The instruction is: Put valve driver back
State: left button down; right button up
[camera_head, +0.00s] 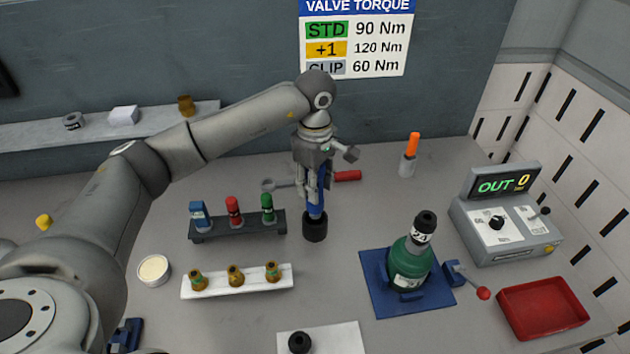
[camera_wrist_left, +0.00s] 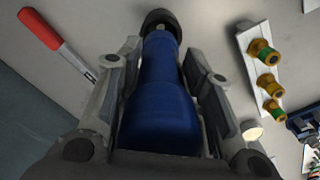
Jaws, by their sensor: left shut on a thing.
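My left gripper (camera_head: 314,188) is shut on a blue tool with a black socket end, which I take to be the valve driver (camera_head: 316,212). Whether the black end touches the bench cannot be told. My right gripper is not in view.
A dark rack (camera_head: 240,232) holds blue, red and green tools. A white strip (camera_head: 215,290) holds brass fittings. A green cylinder (camera_head: 410,262) stands on a blue base (camera_head: 374,297). A red-handled wrench (camera_head: 347,176) lies behind the gripper. A red tray (camera_head: 543,308) is right.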

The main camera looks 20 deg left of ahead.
pick_arm(q)
jog(key=shift+r, duration=0.1)
dwell(0.7)
jog(key=shift+f+b, duration=0.2)
jog(key=shift+b, duration=0.2)
jog(key=shift+f+b, duration=2.65)
jog(key=shift+f, duration=0.35)
jog(key=c, duration=0.9)
grip_release()
jog(key=shift+s, duration=0.1)
jog(key=shift+c, duration=0.2)
jog(key=shift+o, duration=0.2)
jog(key=shift+f, duration=0.15)
jog(key=shift+r+p, duration=1.4)
jog(key=shift+r, duration=1.7)
